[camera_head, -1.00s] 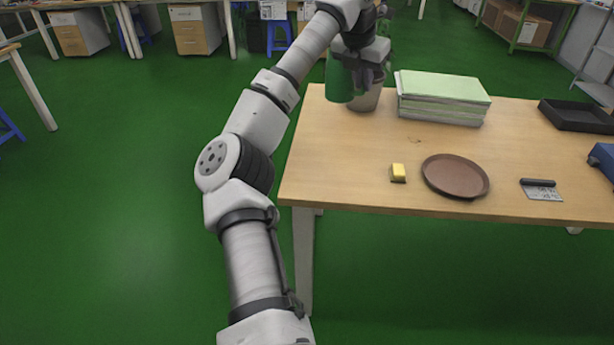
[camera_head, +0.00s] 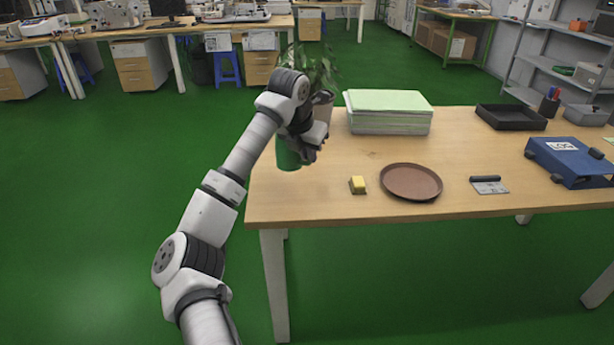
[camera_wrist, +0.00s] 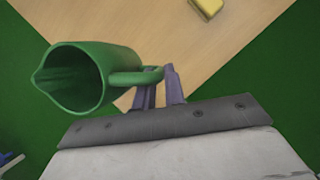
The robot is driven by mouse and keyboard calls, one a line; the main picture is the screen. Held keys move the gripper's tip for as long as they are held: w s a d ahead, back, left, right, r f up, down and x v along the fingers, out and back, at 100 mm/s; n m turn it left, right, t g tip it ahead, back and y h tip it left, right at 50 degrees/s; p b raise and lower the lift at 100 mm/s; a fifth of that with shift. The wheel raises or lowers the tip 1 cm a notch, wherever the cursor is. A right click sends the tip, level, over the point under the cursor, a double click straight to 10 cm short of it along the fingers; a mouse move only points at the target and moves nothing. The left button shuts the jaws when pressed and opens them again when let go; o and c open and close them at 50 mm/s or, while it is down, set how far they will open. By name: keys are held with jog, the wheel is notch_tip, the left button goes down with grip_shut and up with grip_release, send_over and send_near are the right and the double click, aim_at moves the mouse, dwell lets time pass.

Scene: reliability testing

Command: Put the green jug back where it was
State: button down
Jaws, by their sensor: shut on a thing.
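The green jug (camera_head: 288,154) is at the left edge of the wooden table in the head view, partly hidden by my gripper (camera_head: 310,146). In the wrist view the jug (camera_wrist: 82,78) shows its open mouth and spout facing left. My gripper (camera_wrist: 160,88) is shut on the jug's handle. The jug appears held above the table's left corner, with green floor also behind it. I cannot tell its exact height.
A round brown tray (camera_head: 411,168) and a yellow sponge-like block (camera_head: 357,185) lie near the table's front. Behind are a paper stack (camera_head: 388,122) and a potted plant (camera_head: 322,110). A scraper (camera_head: 488,184), a black tray (camera_head: 511,123) and a blue case (camera_head: 568,160) lie right.

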jog(key=shift+f, duration=3.55)
jog(key=c, duration=1.9)
grip_release()
jog(key=shift+f, duration=0.2)
jog(key=o, duration=0.4)
jog(key=shift+r, duration=0.3)
jog(key=v, duration=1.2)
jog(key=shift+b, duration=0.3)
